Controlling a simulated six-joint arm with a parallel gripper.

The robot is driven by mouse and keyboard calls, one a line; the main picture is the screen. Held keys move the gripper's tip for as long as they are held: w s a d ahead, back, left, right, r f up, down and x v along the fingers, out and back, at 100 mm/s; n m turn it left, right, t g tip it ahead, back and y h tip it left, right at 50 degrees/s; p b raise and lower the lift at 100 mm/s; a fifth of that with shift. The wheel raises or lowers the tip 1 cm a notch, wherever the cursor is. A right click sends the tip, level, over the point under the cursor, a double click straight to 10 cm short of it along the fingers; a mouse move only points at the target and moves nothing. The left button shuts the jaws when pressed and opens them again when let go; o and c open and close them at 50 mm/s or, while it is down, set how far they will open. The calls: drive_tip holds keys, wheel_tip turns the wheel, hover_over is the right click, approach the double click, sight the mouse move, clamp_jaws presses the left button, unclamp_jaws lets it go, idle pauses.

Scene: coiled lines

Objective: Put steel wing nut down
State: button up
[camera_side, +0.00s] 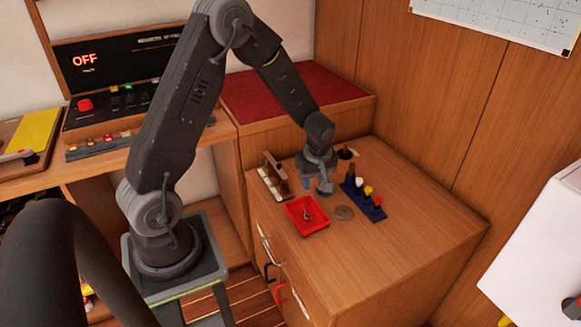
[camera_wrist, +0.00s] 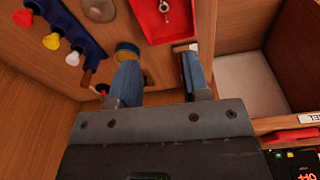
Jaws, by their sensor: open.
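A small steel piece, which looks like the wing nut (camera_side: 308,216), lies in the red tray (camera_side: 322,229) on the wooden cabinet top. My gripper (camera_side: 318,186) is low over the cabinet top, behind the tray in the side view. In the wrist view its two blue fingers (camera_wrist: 160,78) are apart with nothing between them. A brass-coloured round thing (camera_wrist: 127,48) shows just beyond the left finger, partly hidden by it.
A blue rack (camera_side: 360,199) with coloured knobs stands right of my gripper. A grey disc (camera_side: 344,213) lies between rack and tray. A wooden holder (camera_side: 272,180) stands left. A dark round thing with a brown peg (camera_side: 347,154) is behind. The cabinet top's front right is clear.

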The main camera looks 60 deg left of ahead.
drive_tip(key=s+d+r+m+t, duration=0.1)
drive_tip(key=s+d+r+m, duration=0.25)
drive_tip(key=r, duration=0.55)
drive_tip(key=s+d+r+m+t, duration=0.25)
drive_tip(key=d+r+m, duration=0.25)
drive_tip(key=r, duration=0.3)
drive_tip(key=s+d+r+m+t, duration=0.1)
drive_tip(key=s+d+r+m, duration=0.2)
drive_tip(key=s, duration=0.3)
drive_tip(key=s+d+r+m+h, duration=0.1)
drive_tip(key=s+d+r+m, duration=0.2)
drive_tip(key=s+m, duration=0.2)
drive_tip(key=shift+s+r+t+h, duration=0.3)
drive_tip(key=shift+s+r+t, duration=0.05)
drive_tip(key=shift+s, duration=0.4)
